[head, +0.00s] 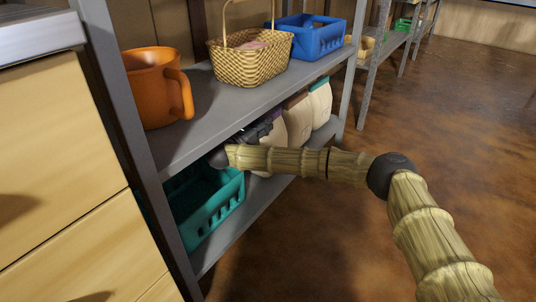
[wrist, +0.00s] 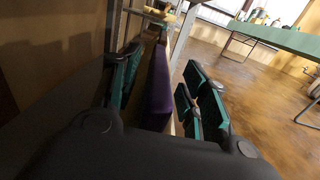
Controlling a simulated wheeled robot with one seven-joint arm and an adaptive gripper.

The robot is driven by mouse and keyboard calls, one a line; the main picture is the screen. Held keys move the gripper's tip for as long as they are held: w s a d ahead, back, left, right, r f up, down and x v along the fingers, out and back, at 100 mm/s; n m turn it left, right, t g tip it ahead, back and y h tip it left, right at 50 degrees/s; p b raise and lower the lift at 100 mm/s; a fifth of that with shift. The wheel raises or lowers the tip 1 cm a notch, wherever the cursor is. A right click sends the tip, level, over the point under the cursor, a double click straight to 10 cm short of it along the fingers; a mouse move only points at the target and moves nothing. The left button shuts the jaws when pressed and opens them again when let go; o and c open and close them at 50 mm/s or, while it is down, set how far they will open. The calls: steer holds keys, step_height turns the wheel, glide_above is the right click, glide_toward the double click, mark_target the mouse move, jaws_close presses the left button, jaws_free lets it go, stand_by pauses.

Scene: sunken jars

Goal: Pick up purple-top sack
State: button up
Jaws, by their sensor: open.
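The purple-top sack (head: 272,136) stands on the lower shelf as the nearest of a row of pale sacks, partly hidden by my gripper and arm. In the wrist view its purple top (wrist: 158,88) lies between the two teal-padded fingers. My gripper (head: 258,131) is open at the sack, under the upper shelf board. In the wrist view my gripper (wrist: 163,90) has one finger on each side of the purple top, with a visible gap on the right. Whether the left finger touches it I cannot tell.
A brown-top sack (head: 297,119) and a teal-top sack (head: 320,101) stand just beyond. A teal basket (head: 210,212) sits nearer on the lower shelf. The upper shelf (head: 205,112) carries an orange mug (head: 150,95), wicker basket (head: 250,64) and blue crate (head: 318,42). The floor right is clear.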

steer(key=shift+w+d+f+b, duration=0.25)
steer(key=shift+w+d+b, duration=0.25)
steer(key=shift+w+b, duration=0.25)
steer(key=shift+w+d+r, duration=0.2)
steer(key=shift+w+r, duration=0.05)
steer(key=shift+w, duration=0.2)
jaws_close()
steer(key=shift+r, duration=0.1)
